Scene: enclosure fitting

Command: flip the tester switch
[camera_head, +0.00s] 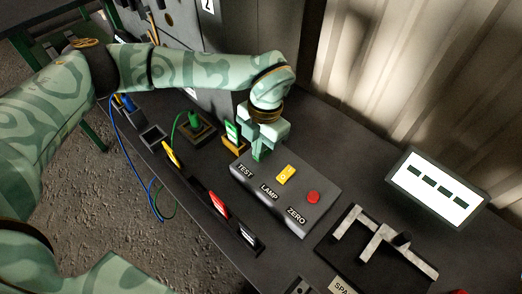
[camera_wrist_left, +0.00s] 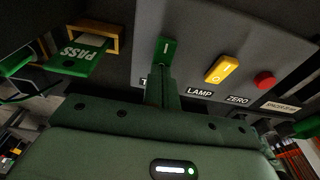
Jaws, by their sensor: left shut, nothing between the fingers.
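The tester (camera_head: 300,212) is a grey box on the bench with labels TEST, LAMP and ZERO. By TEST is a green switch marked with a line (camera_wrist_left: 166,48); the gripper hides it in the head view. By LAMP is a yellow switch (camera_head: 286,174), also in the left wrist view (camera_wrist_left: 221,68). By ZERO is a red button (camera_head: 313,197). My left gripper (camera_head: 258,155) points down over the TEST end, shut and empty. In the left wrist view its fingertips (camera_wrist_left: 161,72) are right at the green switch; contact cannot be told. My right gripper is out of view.
A display with dark dashes (camera_head: 437,188) stands at the right. A black plate with metal bars (camera_head: 375,243) lies nearer. Colored plugs and blue and green cables line the bench's left edge.

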